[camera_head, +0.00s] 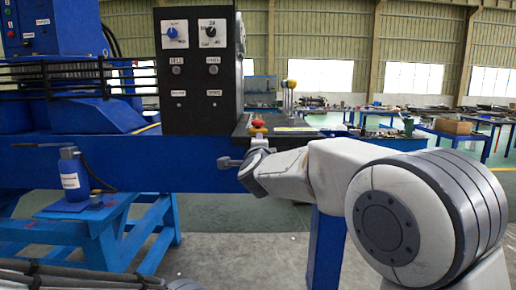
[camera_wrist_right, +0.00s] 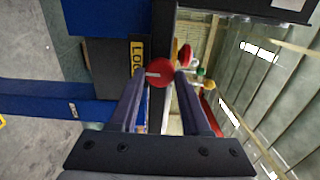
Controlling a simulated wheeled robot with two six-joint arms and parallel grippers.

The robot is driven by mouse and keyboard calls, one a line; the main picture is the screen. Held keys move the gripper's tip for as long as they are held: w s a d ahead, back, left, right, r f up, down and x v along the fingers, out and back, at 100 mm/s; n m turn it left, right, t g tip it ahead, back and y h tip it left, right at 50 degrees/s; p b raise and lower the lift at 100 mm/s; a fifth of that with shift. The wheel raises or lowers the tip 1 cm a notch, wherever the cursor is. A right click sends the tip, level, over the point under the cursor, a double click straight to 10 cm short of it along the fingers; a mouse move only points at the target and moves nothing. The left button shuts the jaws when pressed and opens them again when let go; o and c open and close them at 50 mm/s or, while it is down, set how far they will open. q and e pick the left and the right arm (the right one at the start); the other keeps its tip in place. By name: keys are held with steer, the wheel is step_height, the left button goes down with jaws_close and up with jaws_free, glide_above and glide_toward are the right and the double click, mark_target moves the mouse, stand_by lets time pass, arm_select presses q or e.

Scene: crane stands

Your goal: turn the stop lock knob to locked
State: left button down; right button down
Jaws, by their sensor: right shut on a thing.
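The stop lock knob is a round red knob (camera_wrist_right: 160,72) with a white pointer line, shown in the right wrist view. Its line lies nearly level in that picture, pointing left toward a yellow label (camera_wrist_right: 137,58) that reads "LOC", partly hidden. My right gripper (camera_wrist_right: 160,78) has a finger on each side of the knob and is shut on it. In the head view my right gripper (camera_head: 228,162) is at the front of the blue beam, and I cannot make out the knob there.
A red button (camera_head: 258,124) and upright levers (camera_head: 288,88) stand on the console just above my right gripper. A black panel (camera_head: 200,75) with two dials rises behind. A blue bottle jack (camera_head: 72,175) stands on a blue stand at left. The floor in front is clear.

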steer(key=shift+c, duration=2)
jaws_free()
steer(key=s+b, duration=0.1)
steer(key=s, duration=0.9)
steer(key=shift+s, duration=0.25)
